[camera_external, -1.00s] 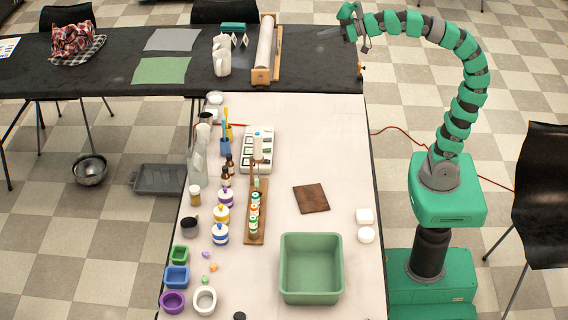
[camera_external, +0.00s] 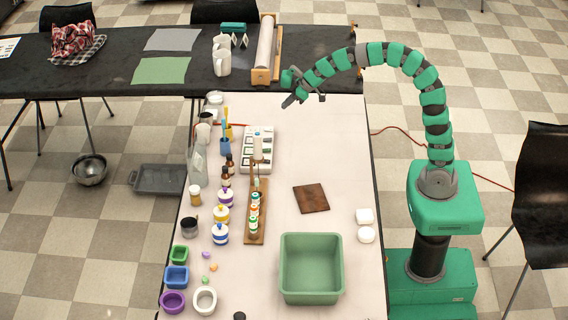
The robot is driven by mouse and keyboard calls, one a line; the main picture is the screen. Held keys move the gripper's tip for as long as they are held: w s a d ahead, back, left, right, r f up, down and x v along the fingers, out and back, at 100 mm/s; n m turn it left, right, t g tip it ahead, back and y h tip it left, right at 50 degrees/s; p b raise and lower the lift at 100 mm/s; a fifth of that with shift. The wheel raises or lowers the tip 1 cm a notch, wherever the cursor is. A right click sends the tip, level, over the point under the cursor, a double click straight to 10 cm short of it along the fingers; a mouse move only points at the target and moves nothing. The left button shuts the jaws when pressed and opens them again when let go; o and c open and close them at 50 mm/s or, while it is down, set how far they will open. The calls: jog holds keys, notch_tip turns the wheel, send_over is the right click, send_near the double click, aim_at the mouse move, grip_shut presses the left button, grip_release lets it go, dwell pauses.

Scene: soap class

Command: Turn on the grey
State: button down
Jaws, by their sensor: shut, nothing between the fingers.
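My gripper (camera_external: 290,102) is shut and empty. The task's words name only "the grey", and I cannot tell which thing is meant. Grey things in view are a flat grey sheet (camera_external: 172,39) on the black table, a dark grey cup (camera_external: 190,226) at the left edge of the white table, and a grey tray (camera_external: 160,179) on the floor.
A green tub (camera_external: 311,288), a brown square (camera_external: 311,198) and two white pieces (camera_external: 365,216) lie to the right. The table's far right is clear.

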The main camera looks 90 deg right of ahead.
jog(key=shift+g, duration=0.3)
jog(key=f, duration=0.1)
jog(key=d+f, duration=0.1)
jog(key=f, duration=0.2)
jog(key=shift+s+d, duration=0.1)
jog(key=shift+d, duration=0.25)
jog(key=b, duration=0.3)
send_over(269, 139)
jog(key=s, duration=0.2)
jog(key=f, duration=0.8)
jog(key=shift+w+f, duration=0.1)
jog(key=shift+w, duration=0.15)
jog(key=f, duration=0.2)
jog(key=shift+s+f+b, duration=0.25)
jog(key=shift+f+b, duration=0.05)
jog(key=shift+b, duration=0.1)
jog(key=shift+d+f, duration=0.1)
jog(key=shift+f, duration=0.4)
jog(key=shift+s+f, duration=0.1)
jog(key=shift+f, duration=0.15)
jog(key=shift+r, duration=0.1)
